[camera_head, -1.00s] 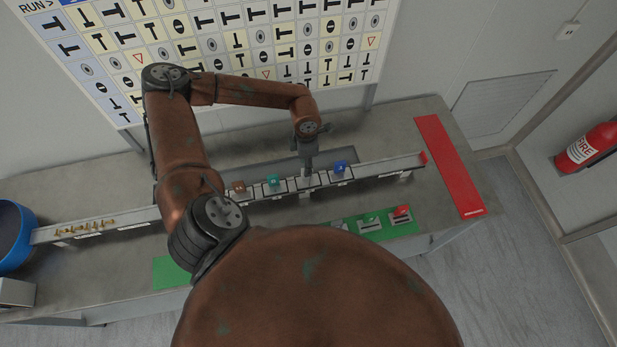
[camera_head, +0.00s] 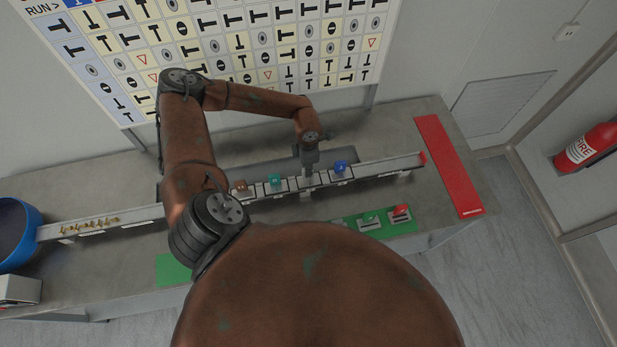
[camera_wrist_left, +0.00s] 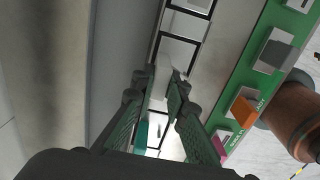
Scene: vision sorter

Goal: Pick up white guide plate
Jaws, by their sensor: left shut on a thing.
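The white guide plate (camera_wrist_left: 163,74) shows as a small pale piece between the fingertips of my left gripper (camera_wrist_left: 168,84) in the left wrist view. The gripper is shut on it, and the fingers partly hide it. In the head view my left gripper (camera_head: 309,165) points down at the rail, between the teal plate (camera_head: 275,181) and the blue plate (camera_head: 340,168). The white plate is mostly covered by the gripper there, and I cannot tell whether it is clear of the rail. My right gripper is in neither view.
The narrow rail (camera_head: 385,168) crosses the grey bench, with a brown plate (camera_head: 240,187) farther left. Small brass parts (camera_head: 92,225) lie at its left end, near a blue bin (camera_head: 22,232). A green control strip (camera_head: 370,222) runs in front, and a red strip (camera_head: 449,165) lies right.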

